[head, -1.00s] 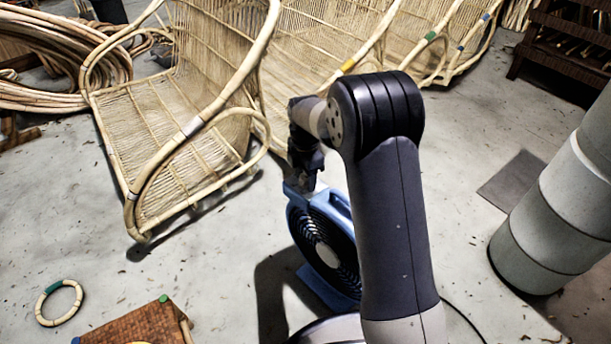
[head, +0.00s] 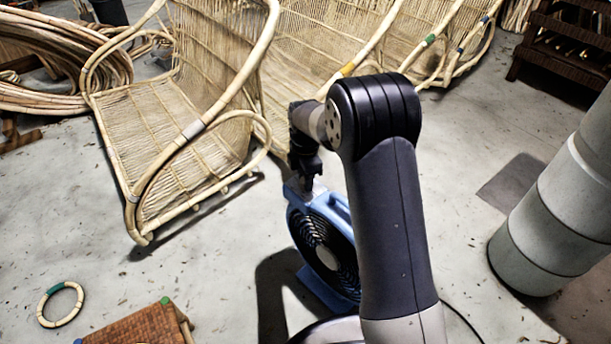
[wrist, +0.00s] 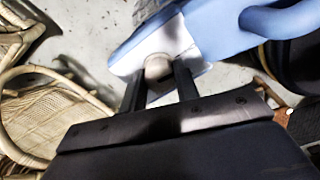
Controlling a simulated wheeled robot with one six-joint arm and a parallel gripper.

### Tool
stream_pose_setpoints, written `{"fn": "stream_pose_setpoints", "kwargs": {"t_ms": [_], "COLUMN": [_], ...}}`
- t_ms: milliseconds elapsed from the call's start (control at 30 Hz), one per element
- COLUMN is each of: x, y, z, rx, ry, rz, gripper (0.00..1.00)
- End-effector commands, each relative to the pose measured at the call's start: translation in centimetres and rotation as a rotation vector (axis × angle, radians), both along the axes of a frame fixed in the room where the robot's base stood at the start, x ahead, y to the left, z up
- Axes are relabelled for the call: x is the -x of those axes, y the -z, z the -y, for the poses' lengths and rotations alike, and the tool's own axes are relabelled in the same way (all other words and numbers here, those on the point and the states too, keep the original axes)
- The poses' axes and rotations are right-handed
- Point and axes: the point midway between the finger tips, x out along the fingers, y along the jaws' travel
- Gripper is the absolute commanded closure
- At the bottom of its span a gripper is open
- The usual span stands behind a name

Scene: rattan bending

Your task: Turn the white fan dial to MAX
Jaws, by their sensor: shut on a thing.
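The blue fan (head: 322,245) stands on the floor, partly hidden behind my arm. In the wrist view its blue housing (wrist: 210,28) fills the upper right, with a pale panel at its end. The white fan dial (wrist: 158,68) is a small rounded knob on that panel. My gripper (wrist: 160,85) is shut on the dial, one dark finger on each side of it. In the head view my gripper (head: 307,178) points down at the top of the fan. Any dial markings, including MAX, cannot be made out.
A rattan chair (head: 165,130) stands left of the fan, with more chairs behind. A grey column (head: 550,210) stands at the right. A rattan ring (head: 60,304) and a woven brown piece (head: 135,328) lie at the lower left. Floor between them is clear.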

Motion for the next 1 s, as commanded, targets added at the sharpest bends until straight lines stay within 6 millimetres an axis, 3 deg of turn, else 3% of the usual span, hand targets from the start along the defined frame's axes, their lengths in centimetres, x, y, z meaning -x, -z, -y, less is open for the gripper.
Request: {"fn": "stream_pose_setpoints", "kwargs": {"t_ms": [1000], "x": [0.02], "y": [-0.24], "z": [0.02], "rx": [0.0], "ry": [0.917], "rz": [-0.002], "gripper": [0.93]}}
